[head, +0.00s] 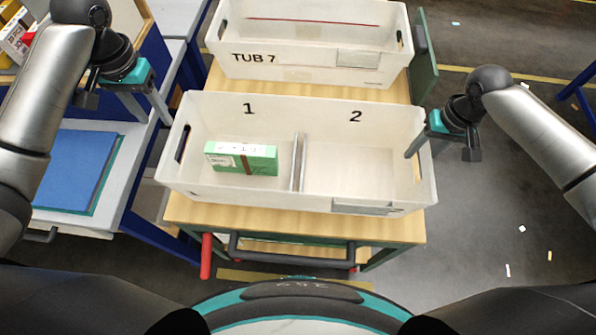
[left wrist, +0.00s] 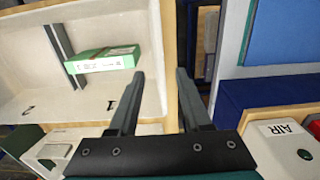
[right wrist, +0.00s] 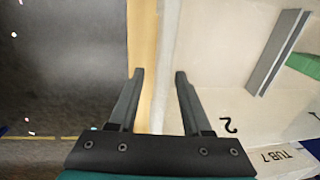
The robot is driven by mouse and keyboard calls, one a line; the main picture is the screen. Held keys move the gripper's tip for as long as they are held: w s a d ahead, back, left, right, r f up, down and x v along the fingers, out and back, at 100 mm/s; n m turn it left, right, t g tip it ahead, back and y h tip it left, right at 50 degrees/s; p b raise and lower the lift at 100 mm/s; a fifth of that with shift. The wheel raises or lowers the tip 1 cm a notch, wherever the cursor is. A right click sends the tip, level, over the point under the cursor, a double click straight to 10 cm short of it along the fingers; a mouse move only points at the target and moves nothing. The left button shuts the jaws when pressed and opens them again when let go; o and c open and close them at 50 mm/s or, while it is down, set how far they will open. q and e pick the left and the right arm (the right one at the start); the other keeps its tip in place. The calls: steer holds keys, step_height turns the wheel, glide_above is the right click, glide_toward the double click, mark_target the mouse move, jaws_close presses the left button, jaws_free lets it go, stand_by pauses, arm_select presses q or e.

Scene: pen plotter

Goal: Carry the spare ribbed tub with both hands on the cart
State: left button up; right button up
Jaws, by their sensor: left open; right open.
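A white tub (head: 340,198) with compartments marked 1 and 2 stands on the wooden-topped cart (head: 300,224). A second white tub, labelled TUB 7 (head: 300,74), stands behind it on the same cart. I see no clear ribbing on either. My left gripper (head: 153,117) is open and empty at the near tub's left end. In the left wrist view, the tub's end rim (left wrist: 158,50) lies between its fingers. My right gripper (head: 411,153) is open and empty at the right end; that rim (right wrist: 168,50) lies between its fingers in the right wrist view. Contact cannot be told.
A green box (head: 241,158) lies in compartment 1, left of a grey divider (head: 298,162). Compartment 2 is empty. A workbench with a blue mat (head: 72,168) stands left of the cart. A green panel (head: 423,55) stands by the far tub's right end. Floor is open at right.

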arm_select(q)
steer(key=shift+r, duration=0.55)
arm_select(e)
steer(key=shift+r, duration=0.2)
step_height(320, 180, up, 12)
steer(key=d, duration=0.1)
steer(key=shift+d+f, duration=0.2)
steer(key=shift+d, duration=0.05)
steer(key=shift+s, duration=0.1)
